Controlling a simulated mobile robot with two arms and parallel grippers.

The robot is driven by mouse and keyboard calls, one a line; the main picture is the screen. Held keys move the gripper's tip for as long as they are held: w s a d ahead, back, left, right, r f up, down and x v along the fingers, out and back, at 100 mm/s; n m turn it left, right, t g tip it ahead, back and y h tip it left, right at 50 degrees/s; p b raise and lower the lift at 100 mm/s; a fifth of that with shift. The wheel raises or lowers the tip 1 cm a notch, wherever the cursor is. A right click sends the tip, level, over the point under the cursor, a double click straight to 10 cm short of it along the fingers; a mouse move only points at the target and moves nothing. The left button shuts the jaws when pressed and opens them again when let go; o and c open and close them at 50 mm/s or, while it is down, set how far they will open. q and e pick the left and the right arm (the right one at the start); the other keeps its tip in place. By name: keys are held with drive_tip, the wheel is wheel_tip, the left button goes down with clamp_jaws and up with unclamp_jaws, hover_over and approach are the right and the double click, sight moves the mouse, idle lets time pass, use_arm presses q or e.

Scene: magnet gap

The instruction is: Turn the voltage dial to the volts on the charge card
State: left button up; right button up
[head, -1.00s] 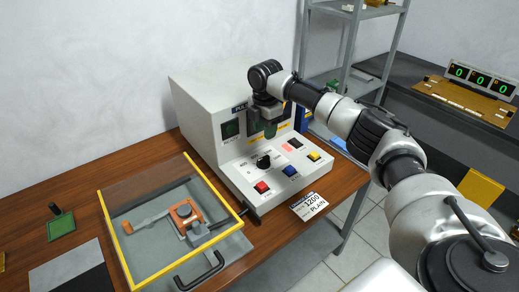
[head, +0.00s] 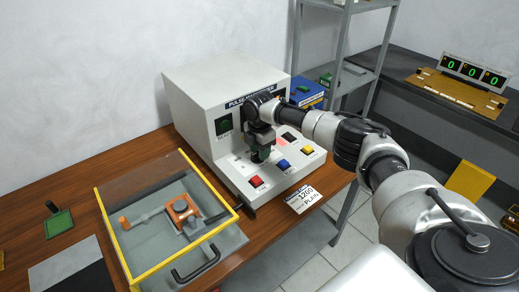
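The pulse magnetizer, a pale grey cabinet (head: 200,103) with a sloping control panel, stands on the wooden table. My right gripper (head: 261,155) points down at the panel where the voltage dial sits, its dark green fingers right at the dial. The gripper hides the dial and most of its scale, so I cannot read the setting or tell whether the fingers grip it. The white charge card (head: 303,199) lies at the table edge in front of the panel and reads 1200 and PLAIN. My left gripper is out of view.
Red (head: 256,182), blue (head: 283,165) and yellow (head: 307,150) buttons sit close to the gripper. A yellow-framed clear cover (head: 165,221) over a fixture stands to the left. A grey shelf (head: 345,80) and a bench with a green-digit display (head: 473,72) are behind right.

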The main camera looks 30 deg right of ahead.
clamp_jaws()
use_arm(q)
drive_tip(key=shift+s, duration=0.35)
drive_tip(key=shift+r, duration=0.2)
use_arm(e)
drive_tip(key=shift+r, duration=0.1)
